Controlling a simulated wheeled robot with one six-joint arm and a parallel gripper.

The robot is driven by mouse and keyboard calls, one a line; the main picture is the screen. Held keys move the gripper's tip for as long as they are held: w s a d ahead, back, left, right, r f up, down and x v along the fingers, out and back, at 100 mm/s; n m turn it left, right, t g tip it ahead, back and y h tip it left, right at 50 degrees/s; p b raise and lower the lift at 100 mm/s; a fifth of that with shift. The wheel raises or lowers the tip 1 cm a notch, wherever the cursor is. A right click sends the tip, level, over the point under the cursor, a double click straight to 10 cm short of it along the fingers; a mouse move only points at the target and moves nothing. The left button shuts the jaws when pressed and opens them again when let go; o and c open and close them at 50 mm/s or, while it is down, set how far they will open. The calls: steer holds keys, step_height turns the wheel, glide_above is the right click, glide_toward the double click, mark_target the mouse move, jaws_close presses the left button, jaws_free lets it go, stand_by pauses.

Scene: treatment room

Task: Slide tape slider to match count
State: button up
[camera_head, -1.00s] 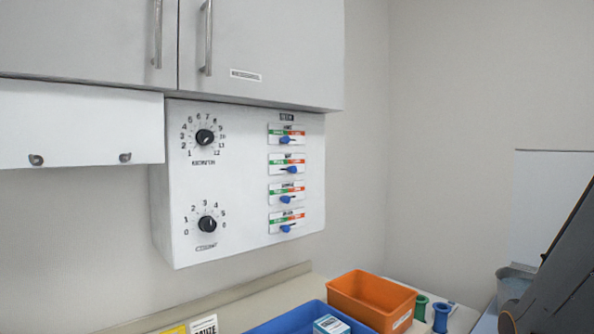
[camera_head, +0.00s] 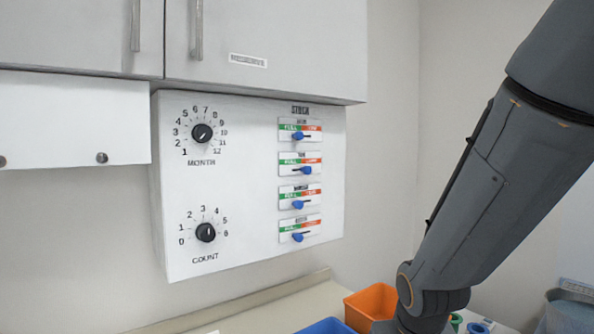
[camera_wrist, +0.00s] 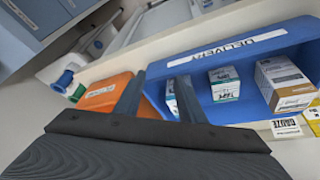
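The wall panel (camera_head: 255,190) carries a column of several sliders, each with a blue knob on a green and red strip. The second from the top, whose short blurred label seems to read tape, is the tape slider (camera_head: 306,170); its knob sits near the strip's middle, slightly right of the other knobs. The count dial (camera_head: 205,232) is at the panel's lower left. My gripper (camera_wrist: 162,78) is open and empty in the wrist view, its fingers apart, over the bins and away from the panel. The gripper's fingers are not visible in the head view.
A month dial (camera_head: 202,134) is above the count dial. Cabinets (camera_head: 265,40) overhang the panel. A blue bin (camera_wrist: 240,50) with boxes, an orange bin (camera_wrist: 103,97) and green and blue spools (camera_wrist: 66,80) lie below. The space before the panel is clear.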

steer(key=w+r+n+t, duration=0.1)
steer(key=w+r+t, duration=0.5)
steer(key=w+r, duration=0.6)
steer(key=n+t+y, duration=0.5)
steer(key=n+y, duration=0.2)
steer(key=y, duration=0.3)
glide_toward(309, 171)
steer(key=w, duration=0.1)
steer(key=p+x, duration=0.1)
steer(key=x, duration=0.7)
steer(key=shift+s+a, duration=0.15)
steer(key=shift+a, duration=0.05)
jaws_close()
